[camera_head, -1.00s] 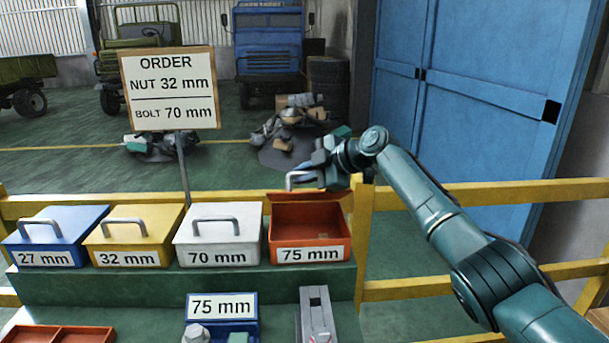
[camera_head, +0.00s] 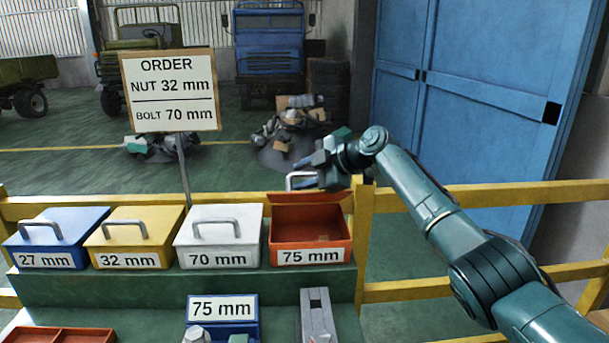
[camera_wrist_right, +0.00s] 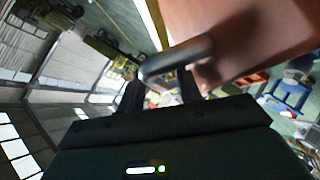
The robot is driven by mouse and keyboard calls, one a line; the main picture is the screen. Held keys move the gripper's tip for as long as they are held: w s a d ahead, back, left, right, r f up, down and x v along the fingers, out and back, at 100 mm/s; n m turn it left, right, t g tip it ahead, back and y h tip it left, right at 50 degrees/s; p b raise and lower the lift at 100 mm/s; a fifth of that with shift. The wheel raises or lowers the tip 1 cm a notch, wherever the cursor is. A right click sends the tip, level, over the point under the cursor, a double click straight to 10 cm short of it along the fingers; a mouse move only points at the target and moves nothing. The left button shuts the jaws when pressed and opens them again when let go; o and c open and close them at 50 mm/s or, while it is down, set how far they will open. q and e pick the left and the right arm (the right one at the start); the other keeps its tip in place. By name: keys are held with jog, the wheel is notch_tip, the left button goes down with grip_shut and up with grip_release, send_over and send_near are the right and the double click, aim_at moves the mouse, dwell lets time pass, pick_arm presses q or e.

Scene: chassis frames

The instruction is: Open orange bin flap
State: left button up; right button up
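The orange bin (camera_head: 310,222), labelled 75 mm, stands at the right end of the row with its flap (camera_head: 285,198) swung up and back, so its inside shows. The flap's grey handle (camera_head: 291,181) sticks up behind the bin. My right gripper (camera_head: 304,170) is at this handle, its fingers spread apart. In the right wrist view, the fingers (camera_wrist_right: 160,92) are apart, with the handle (camera_wrist_right: 175,58) just at their tips and the orange flap (camera_wrist_right: 240,35) beyond. Contact with the handle is hard to tell. My left gripper is out of view.
Closed blue (camera_head: 60,238), yellow (camera_head: 135,238) and white (camera_head: 219,236) bins stand left of the orange one on a green ledge. A yellow rail (camera_head: 480,192) runs behind. An order sign (camera_head: 168,90) stands at the back left. A blue 75 mm box (camera_head: 222,308) sits in front.

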jog(key=shift+s+d+r, duration=0.2)
jog(key=shift+s+d, duration=0.05)
jog(key=shift+d, duration=0.2)
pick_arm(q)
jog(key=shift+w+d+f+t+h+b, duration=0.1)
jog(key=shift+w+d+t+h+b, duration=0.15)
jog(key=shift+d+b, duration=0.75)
pick_arm(e)
jog(key=v, duration=1.2)
jog(key=shift+b, duration=0.4)
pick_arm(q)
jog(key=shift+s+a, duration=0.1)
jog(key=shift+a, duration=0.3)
pick_arm(e)
jog(key=shift+c, duration=0.4)
